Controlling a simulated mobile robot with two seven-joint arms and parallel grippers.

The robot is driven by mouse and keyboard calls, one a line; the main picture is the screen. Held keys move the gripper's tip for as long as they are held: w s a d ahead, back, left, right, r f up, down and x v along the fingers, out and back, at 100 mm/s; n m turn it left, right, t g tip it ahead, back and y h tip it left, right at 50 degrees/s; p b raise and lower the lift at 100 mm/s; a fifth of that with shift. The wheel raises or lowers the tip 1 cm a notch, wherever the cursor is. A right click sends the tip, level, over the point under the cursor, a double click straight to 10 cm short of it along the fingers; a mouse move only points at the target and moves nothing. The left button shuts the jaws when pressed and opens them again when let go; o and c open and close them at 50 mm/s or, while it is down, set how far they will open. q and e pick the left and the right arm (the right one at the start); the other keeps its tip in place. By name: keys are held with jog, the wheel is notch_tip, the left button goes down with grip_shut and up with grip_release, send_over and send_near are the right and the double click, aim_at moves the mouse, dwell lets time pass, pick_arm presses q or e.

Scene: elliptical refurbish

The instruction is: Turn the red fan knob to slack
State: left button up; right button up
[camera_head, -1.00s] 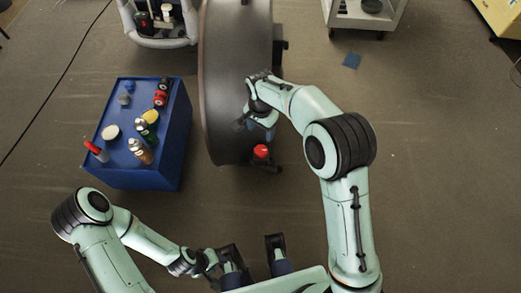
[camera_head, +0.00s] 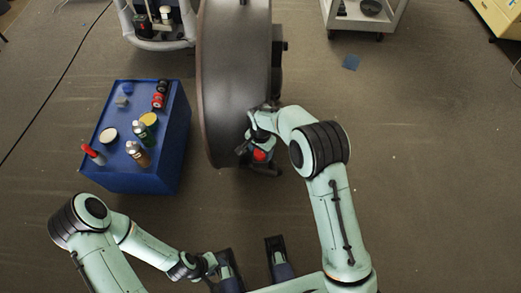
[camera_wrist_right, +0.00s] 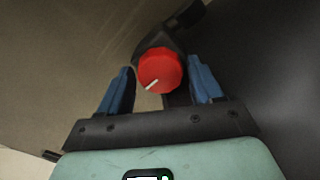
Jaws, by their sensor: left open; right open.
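The red fan knob (camera_head: 260,155) sits low at the near end of the large dark round fan housing (camera_head: 228,90). In the right wrist view the red knob (camera_wrist_right: 160,70) is round and ridged, with a white pointer line towards the lower left. My right gripper (camera_head: 257,150) is open at the knob, partly covering it in the head view. In the right wrist view its two blue fingers (camera_wrist_right: 161,76) stand either side of the knob, with gaps visible. My left gripper (camera_head: 214,267) is low in the head view, away from the fan; its fingers are hard to make out.
A blue cabinet (camera_head: 168,165) with several bottles, cans and jars on top stands left of the fan. A grey cart (camera_head: 370,22) is at the back right. The floor right of my right arm is clear.

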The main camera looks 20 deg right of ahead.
jog(key=c, duration=0.8)
jog(key=shift+o, duration=0.2)
jog(key=shift+n, duration=0.4)
jog(key=n, duration=0.2)
jog(key=shift+n, duration=0.4)
jog(key=n, duration=0.3)
jog(key=shift+n, duration=0.3)
jog(key=n, duration=0.6)
